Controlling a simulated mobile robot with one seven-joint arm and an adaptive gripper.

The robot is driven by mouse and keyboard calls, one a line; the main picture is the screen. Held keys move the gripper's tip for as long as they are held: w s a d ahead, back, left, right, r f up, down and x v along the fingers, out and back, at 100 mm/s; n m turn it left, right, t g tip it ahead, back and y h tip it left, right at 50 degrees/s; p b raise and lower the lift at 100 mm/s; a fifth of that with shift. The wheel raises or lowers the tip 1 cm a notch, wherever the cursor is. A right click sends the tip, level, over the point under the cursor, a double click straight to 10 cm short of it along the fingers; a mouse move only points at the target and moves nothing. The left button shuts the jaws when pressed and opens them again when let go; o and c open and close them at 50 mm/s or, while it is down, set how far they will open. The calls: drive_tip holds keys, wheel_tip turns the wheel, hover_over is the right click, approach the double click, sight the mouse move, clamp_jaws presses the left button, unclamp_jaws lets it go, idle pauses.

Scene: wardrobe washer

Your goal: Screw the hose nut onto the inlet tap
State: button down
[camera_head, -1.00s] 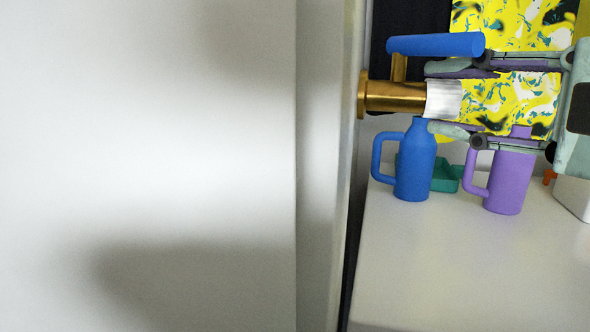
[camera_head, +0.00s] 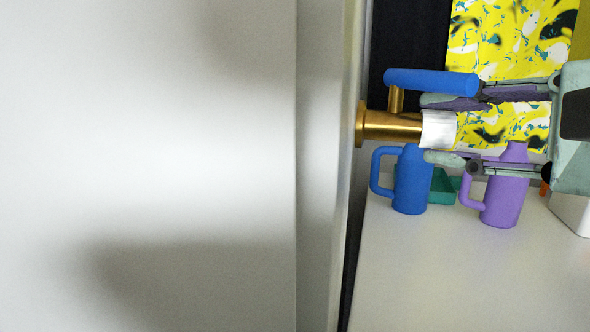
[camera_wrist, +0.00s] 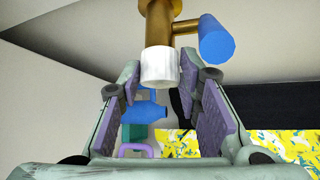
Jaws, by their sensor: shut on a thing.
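The brass inlet tap (camera_head: 385,124) sticks out sideways from a pale panel edge and has a blue lever handle (camera_head: 430,82). The silver-white hose nut (camera_head: 438,130) sits in line with the tap's open end and appears to touch it. How far it is threaded on cannot be seen. My gripper (camera_head: 432,129) comes from the right, with one finger above and one below the nut, shut on it. In the wrist view the white nut (camera_wrist: 160,66) is between the fingertips, below the brass tap (camera_wrist: 159,25). No hose shows.
A blue mug (camera_head: 412,185) and a purple mug (camera_head: 506,192) stand on a white surface (camera_head: 470,280) below the gripper. A large pale panel (camera_head: 150,150) fills the left. A yellow patterned sheet (camera_head: 500,50) hangs behind.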

drive_tip(key=m+g+p, duration=0.1)
drive_tip(key=p, duration=0.1)
drive_tip(key=r+m+g+p, duration=0.1)
drive_tip(key=g+p, duration=0.1)
drive_tip(key=shift+w+r+p, duration=0.1)
drive_tip(key=shift+r+p, duration=0.2)
drive_tip(key=shift+p, duration=0.1)
drive_tip(key=c, duration=1.6)
unclamp_jaws()
drive_tip(key=shift+f+b, duration=0.55)
drive_tip(key=shift+f, duration=0.1)
drive_tip(key=o, duration=0.5)
